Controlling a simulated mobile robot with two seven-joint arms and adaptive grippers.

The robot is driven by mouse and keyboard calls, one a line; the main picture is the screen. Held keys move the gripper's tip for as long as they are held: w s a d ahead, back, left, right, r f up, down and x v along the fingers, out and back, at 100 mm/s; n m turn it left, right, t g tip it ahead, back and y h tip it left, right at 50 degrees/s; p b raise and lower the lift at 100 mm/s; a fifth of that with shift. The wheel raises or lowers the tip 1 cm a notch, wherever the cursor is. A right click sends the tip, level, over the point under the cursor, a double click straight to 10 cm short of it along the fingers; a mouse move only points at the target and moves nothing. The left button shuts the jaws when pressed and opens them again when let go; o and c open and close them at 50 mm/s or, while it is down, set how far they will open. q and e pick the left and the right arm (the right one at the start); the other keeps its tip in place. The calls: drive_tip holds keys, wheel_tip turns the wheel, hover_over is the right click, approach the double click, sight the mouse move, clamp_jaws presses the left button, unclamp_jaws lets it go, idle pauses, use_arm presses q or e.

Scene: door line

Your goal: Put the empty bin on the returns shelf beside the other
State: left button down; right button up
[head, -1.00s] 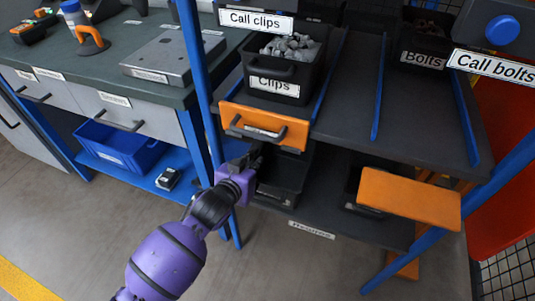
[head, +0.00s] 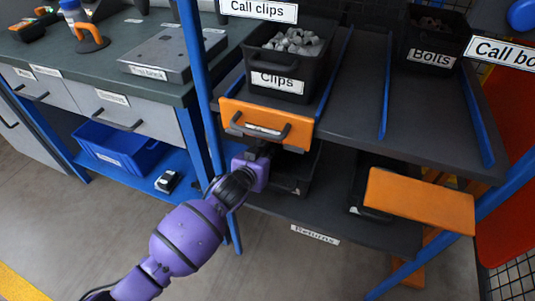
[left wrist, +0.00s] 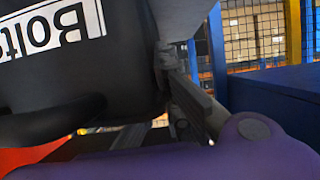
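A black bin (head: 291,181) stands on the lower shelf, marked "Returns" (head: 315,235), below the orange Clips panel. My left gripper (head: 266,155) is at its near left side, under the panel; its fingertips are mostly hidden in shadow. In the left wrist view a black bin labelled "Bolts" (left wrist: 60,85) fills the left side, close to a grey finger (left wrist: 195,105). I cannot tell whether the fingers are closed on it. A second black bin (head: 368,188) sits farther right on the lower shelf, partly behind an orange board. My right gripper is not in view.
Above, the full Clips bin (head: 290,60) and a Bolts bin (head: 436,38) stand on the upper shelf (head: 350,100). The orange Clips panel (head: 266,125) overhangs my gripper. An orange board (head: 420,200) juts out at right. A blue post (head: 203,90) stands left of the gripper.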

use_arm(q)
drive_tip(key=c, duration=2.3)
unclamp_jaws()
drive_tip(key=shift+f, duration=0.15)
drive_tip(key=o, duration=0.3)
drive_tip(key=shift+s+r, duration=0.1)
drive_tip(key=shift+r, duration=0.15)
drive_tip(key=p+v, duration=0.3)
drive_tip(key=v, duration=0.9)
drive_tip(key=shift+f, duration=0.1)
drive_tip(key=shift+f, duration=0.1)
